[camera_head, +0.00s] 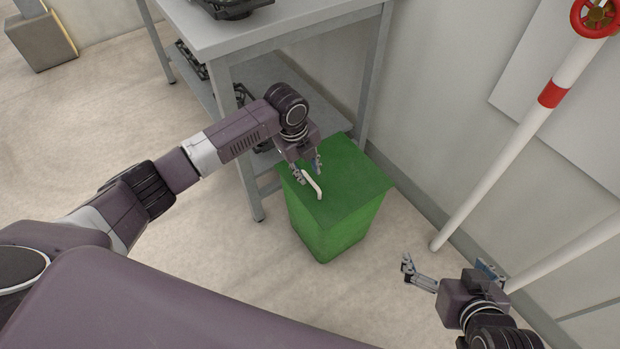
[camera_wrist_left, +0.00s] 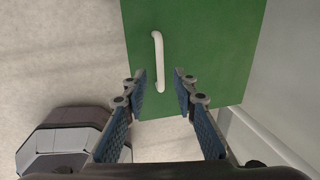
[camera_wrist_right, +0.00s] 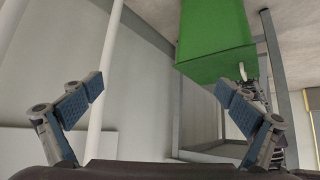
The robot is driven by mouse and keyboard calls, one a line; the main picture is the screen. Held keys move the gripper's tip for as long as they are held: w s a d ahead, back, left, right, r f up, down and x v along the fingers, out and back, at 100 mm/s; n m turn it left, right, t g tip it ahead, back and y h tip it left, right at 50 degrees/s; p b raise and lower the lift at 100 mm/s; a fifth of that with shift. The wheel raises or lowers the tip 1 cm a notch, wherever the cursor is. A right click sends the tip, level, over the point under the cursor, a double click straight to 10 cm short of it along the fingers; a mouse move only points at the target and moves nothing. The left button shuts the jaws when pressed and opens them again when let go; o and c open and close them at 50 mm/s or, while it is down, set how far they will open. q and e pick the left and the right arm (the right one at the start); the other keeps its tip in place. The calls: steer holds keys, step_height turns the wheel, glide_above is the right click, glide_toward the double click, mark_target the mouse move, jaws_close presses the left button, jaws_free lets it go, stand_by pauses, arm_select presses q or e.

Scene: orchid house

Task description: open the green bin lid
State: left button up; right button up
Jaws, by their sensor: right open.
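The green bin (camera_head: 335,230) stands on the floor with its flat lid (camera_head: 355,180) shut. A white bar handle (camera_head: 313,186) is on the lid near one edge; it also shows in the left wrist view (camera_wrist_left: 158,55). My left gripper (camera_head: 309,170) is open just above the lid at the handle. In the left wrist view its fingers (camera_wrist_left: 162,95) are spread, with the handle's near end between and beyond them. Whether they touch it I cannot tell. My right gripper (camera_head: 448,272) is open and empty, to the right of the bin. The bin also shows in the right wrist view (camera_wrist_right: 215,40).
A grey metal table (camera_head: 260,35) with a lower shelf stands close behind and left of the bin. A white pipe (camera_head: 500,165) with a red valve wheel (camera_head: 594,16) runs along the wall at right. The floor (camera_head: 230,270) in front is clear.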

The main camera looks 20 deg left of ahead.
mark_target(311, 181)
arm_select(q)
steer(key=f, duration=0.3)
steer(key=shift+w+d+b, duration=0.15)
steer(key=shift+w+b, duration=0.05)
steer(key=shift+b, duration=0.2)
steer(key=shift+f, duration=0.15)
arm_select(e)
steer(key=w+a+r+t+y, duration=0.1)
steer(key=w+a+r+t, duration=0.1)
steer(key=w+r+t, duration=0.1)
steer(key=shift+w+r+t, duration=0.3)
steer(key=shift+w+r, duration=0.55)
steer(key=shift+r, duration=0.25)
arm_select(q)
jaws_close()
